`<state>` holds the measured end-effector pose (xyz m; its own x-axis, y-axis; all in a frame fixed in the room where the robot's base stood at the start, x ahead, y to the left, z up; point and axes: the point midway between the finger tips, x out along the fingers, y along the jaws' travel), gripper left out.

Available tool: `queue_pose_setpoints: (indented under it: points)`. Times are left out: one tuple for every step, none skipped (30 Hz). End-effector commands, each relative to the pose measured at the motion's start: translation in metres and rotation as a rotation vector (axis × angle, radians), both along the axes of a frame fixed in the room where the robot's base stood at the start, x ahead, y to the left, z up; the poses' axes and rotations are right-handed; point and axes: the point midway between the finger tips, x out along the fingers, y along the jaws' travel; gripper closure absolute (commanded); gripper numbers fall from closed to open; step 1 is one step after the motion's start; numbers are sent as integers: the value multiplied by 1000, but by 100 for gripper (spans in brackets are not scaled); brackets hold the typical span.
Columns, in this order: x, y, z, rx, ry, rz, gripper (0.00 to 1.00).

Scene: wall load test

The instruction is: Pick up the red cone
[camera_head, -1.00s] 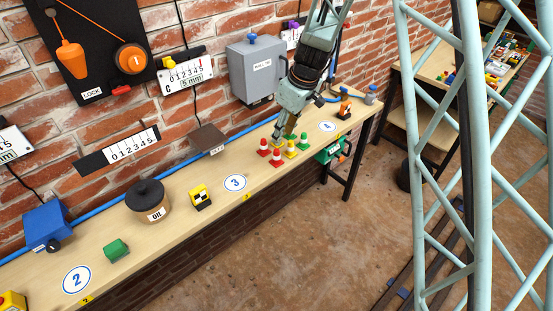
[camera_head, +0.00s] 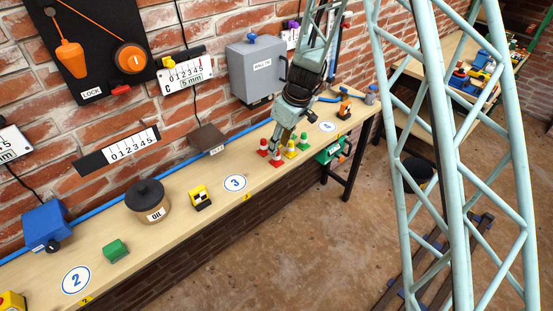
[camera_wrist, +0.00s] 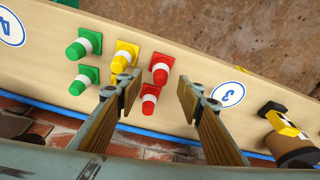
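Two red cones with white bands stand beside each other on the bench. In the wrist view, one (camera_wrist: 160,68) is just beyond my fingertips and the other (camera_wrist: 149,100) lies between the lines of my fingers. In the head view, one red cone (camera_head: 263,148) is left of my gripper and the other (camera_head: 276,159) is at its lower tip. My gripper (camera_wrist: 158,92) is open and empty, pointing down above the cones. Whether the fingers reach down to cone height is unclear. In the head view my gripper (camera_head: 280,138) partly hides the cones behind it.
Yellow cones (camera_wrist: 124,55) and green cones (camera_wrist: 83,78) stand close beside the red ones. A grey wall box (camera_head: 256,70) hangs behind the bench (camera_head: 225,165). A blue pipe (camera_head: 175,172) runs along the wall. Bench space around the 3 mark (camera_head: 235,182) is clear.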

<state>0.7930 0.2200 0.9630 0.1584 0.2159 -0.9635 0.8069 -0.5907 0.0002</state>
Motion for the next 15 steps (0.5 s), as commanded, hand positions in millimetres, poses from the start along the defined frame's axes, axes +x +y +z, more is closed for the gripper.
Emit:
queue_pose_setpoints:
  points:
    - [0, 0, 0, 0, 0, 0, 66]
    - [0, 0, 0, 0, 0, 0, 66]
    - [0, 0, 0, 0, 0, 0, 66]
    - [0, 0, 0, 0, 0, 0, 66]
    - [0, 0, -1, 0, 0, 0, 66]
    - [0, 0, -2, 0, 0, 0, 66]
    - [0, 0, -3, 0, 0, 0, 66]
    - [0, 1, -4, 0, 1, 0, 66]
    - [0, 1, -6, 0, 1, 0, 66]
    - [0, 1, -8, 0, 2, -1, 66]
    - [1, 1, -10, 0, 2, -1, 66]
    - [1, 2, -13, 0, 2, -1, 66]
    - [1, 2, -15, 0, 2, -1, 66]
    - [1, 3, -17, 0, 2, -1, 66]
    - [2, 4, -21, 0, 2, -1, 66]
